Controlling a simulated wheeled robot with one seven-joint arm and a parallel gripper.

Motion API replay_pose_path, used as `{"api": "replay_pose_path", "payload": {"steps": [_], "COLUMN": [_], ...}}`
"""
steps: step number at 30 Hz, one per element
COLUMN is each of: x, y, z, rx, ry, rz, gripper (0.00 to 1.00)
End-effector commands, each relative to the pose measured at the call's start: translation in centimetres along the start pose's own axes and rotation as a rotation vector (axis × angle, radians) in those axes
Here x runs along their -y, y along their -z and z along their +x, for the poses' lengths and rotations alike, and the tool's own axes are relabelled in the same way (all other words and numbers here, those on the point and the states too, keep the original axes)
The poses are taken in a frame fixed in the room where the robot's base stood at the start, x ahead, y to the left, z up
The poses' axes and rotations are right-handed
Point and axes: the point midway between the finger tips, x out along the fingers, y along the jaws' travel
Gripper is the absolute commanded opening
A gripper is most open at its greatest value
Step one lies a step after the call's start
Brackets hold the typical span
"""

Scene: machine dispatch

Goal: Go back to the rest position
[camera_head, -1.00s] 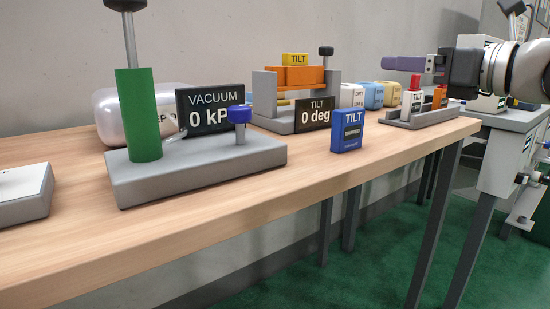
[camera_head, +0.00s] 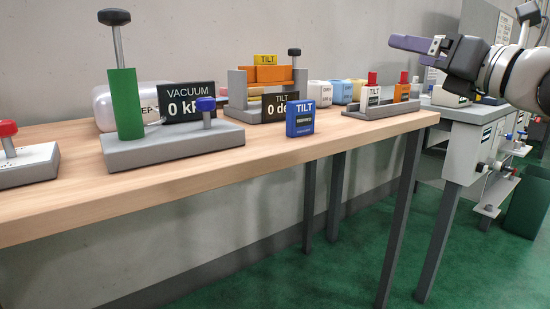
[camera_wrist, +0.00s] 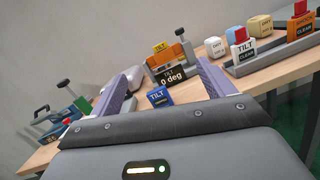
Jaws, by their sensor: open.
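My gripper (camera_head: 415,44) is at the upper right of the head view, raised above the far right end of the bench and clear of everything on it. In the wrist view its two purple fingers (camera_wrist: 165,85) are apart with nothing held between them. A blue TILT block (camera_head: 300,118) stands upright near the front edge of the bench; it also shows in the wrist view (camera_wrist: 159,97). The rack (camera_head: 384,105) with a white and an orange block, both with red tops, stands at the bench's right end, below my gripper.
A grey machine table (camera_head: 463,150) is at right.

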Motion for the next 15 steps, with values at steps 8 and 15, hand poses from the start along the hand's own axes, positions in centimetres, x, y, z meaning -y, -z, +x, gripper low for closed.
{"api": "replay_pose_path", "payload": {"steps": [8,15], "x": [1.4,4.5], "y": [-1.6,2.4], "z": [-0.9,-3.8], "rx": [0.238,0.505], "ry": [0.102,0.305], "rz": [0.418,1.111], "gripper": [0.81,0.81]}}
